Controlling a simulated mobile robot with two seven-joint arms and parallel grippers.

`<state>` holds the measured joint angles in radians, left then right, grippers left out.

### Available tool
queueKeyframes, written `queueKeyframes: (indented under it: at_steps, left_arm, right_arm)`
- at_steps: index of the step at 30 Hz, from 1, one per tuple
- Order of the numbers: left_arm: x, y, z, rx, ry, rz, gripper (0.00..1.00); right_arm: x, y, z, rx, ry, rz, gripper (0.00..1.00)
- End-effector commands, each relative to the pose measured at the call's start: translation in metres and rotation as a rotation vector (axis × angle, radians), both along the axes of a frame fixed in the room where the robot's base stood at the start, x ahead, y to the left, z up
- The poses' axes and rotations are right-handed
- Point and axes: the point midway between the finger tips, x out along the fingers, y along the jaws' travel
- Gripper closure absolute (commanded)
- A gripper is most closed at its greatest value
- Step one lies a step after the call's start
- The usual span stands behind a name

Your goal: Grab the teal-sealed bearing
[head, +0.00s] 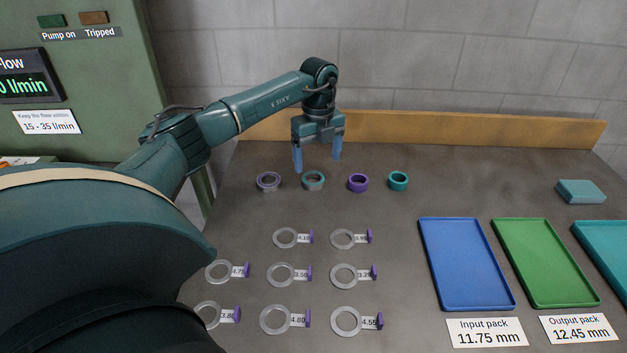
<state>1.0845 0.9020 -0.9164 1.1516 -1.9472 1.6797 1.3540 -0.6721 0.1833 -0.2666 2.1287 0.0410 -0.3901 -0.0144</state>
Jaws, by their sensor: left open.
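The teal-sealed bearing (314,187) is a grey metal ring with a teal inner band, lying flat on the dark bench, second from the left in a row of small rings. My left gripper (317,164) points down just above and behind it in the picture. Its two blue fingers are spread wide with nothing between them. The fingers look clear of the bearing, though the exact height gap is hard to tell. My right gripper is not in view.
In the same row are a purple-sealed bearing (268,188), a purple ring (358,189) and a teal ring (398,188). Several tagged shim rings (281,285) lie in front. A blue tray (428,265), green tray (505,265) and teal block (580,191) are right. A wooden ledge (480,130) runs behind.

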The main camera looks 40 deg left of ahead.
Motion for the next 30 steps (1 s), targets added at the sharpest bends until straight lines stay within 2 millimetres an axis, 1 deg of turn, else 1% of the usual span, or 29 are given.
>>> queueKeyframes:
  at_steps: [5, 10, 13, 16, 22, 23, 30]
  left_arm:
    - [-0.001, 0.002, -0.012, 0.000, 0.002, 0.001, 0.19]
    - [-0.005, 0.007, -0.037, -0.001, 0.004, 0.002, 0.19]
    - [-0.004, 0.007, -0.050, -0.001, 0.001, 0.000, 0.19]
    - [-0.004, 0.007, -0.056, 0.001, 0.000, 0.000, 0.19]
    - [-0.004, 0.007, -0.057, 0.001, -0.001, 0.000, 0.19]
    - [-0.004, 0.007, -0.057, 0.001, -0.001, 0.000, 0.20]
    - [-0.004, 0.007, -0.056, 0.001, -0.001, 0.000, 0.40]
  right_arm:
    - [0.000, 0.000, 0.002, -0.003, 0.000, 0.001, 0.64]
    - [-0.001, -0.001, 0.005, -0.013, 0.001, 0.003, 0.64]
    - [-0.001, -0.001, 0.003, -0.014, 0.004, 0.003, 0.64]
    - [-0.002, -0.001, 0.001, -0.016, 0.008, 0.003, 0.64]
    - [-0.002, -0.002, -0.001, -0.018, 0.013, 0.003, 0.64]
    - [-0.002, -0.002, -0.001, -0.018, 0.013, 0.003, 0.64]
    - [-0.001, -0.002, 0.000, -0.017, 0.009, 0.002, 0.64]
